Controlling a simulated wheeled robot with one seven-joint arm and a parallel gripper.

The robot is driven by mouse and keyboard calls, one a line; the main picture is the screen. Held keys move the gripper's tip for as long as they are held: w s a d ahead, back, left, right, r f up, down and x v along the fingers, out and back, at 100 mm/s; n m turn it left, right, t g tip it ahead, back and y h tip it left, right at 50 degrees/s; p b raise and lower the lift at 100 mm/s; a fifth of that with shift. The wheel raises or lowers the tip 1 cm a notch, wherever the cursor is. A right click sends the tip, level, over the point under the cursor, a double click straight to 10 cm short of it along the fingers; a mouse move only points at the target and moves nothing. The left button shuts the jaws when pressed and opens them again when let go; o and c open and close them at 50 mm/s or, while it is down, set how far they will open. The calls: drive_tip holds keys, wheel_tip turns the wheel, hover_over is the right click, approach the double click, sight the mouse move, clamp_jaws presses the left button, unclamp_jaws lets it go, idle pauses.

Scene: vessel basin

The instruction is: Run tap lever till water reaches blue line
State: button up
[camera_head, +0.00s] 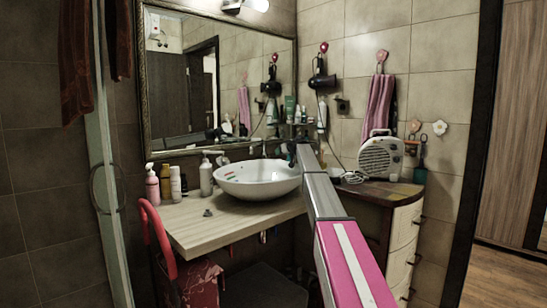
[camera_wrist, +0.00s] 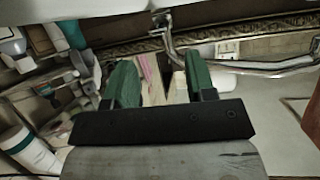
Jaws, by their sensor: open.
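The white oval basin (camera_head: 260,187) sits on the wooden counter. Small coloured marks (camera_head: 243,176) show on its inner wall; I cannot single out a blue line, and I see no clear water surface. My gripper (camera_head: 292,150) is beside the basin's back right rim, small and partly hidden by my arm. In the wrist view my gripper (camera_wrist: 160,80) is open, with two green fingers apart and nothing held. The chrome tap (camera_wrist: 265,67) lies just beyond the fingertips, its lever (camera_wrist: 163,28) above the gap; no contact is clear.
Pump bottles (camera_head: 153,186) stand left of the basin. A cream radio-like appliance (camera_head: 381,158) sits on the cabinet at right. A framed mirror (camera_head: 210,80) hangs behind, and a hair dryer (camera_head: 321,78) hangs on the wall. The counter's front left is mostly bare.

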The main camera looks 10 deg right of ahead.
drive_tip(key=x, duration=0.7)
drive_tip(key=shift+w+a+f, duration=0.1)
drive_tip(key=shift+w+f, duration=0.1)
drive_tip(key=shift+w, duration=0.1)
